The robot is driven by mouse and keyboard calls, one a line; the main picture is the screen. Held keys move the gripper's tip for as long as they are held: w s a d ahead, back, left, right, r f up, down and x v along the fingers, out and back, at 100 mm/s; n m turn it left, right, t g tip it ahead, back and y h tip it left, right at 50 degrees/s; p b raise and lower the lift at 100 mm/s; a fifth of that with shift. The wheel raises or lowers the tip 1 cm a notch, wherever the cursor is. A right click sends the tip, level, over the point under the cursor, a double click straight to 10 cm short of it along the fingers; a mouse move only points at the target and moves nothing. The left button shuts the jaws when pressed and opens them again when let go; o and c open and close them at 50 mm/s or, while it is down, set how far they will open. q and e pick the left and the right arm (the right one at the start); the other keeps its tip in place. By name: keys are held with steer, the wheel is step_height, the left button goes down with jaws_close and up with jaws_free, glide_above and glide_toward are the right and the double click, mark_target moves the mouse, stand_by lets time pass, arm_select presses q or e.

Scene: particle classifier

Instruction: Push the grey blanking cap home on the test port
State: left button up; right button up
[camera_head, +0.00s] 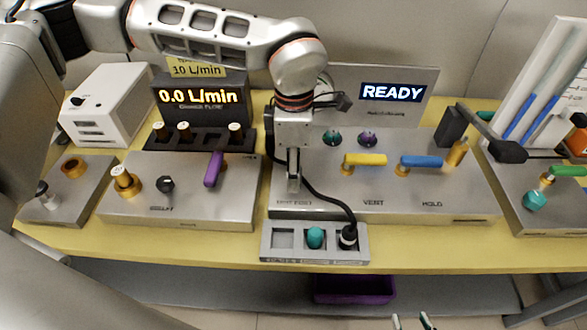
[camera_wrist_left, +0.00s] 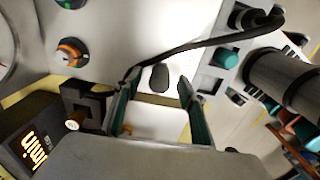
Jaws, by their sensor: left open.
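My left gripper (camera_head: 293,184) points down over the front left of the middle panel (camera_head: 440,208), at the label of the test port. In the left wrist view its two teal-lined fingers stand apart, with the dark grey blanking cap (camera_wrist_left: 158,78) showing between and beyond their tips. A gap shows on each side of the cap. The cap is hidden behind the gripper in the head view. I cannot tell how deep it sits on the port. My right gripper (camera_head: 411,322) shows only its fingertips at the bottom edge, apart and empty.
A small tray (camera_head: 267,255) in front holds a teal cap (camera_head: 315,238) and a black plug (camera_head: 348,236); its left slot is empty. The plug's cable (camera_head: 325,198) runs close by the left gripper. Yellow (camera_head: 366,159) and blue (camera_head: 420,161) valve handles stand to the right.

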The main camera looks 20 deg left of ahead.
arm_select(q)
step_height(320, 180, up, 11)
steer(key=shift+r, duration=0.2)
stand_by(0.5)
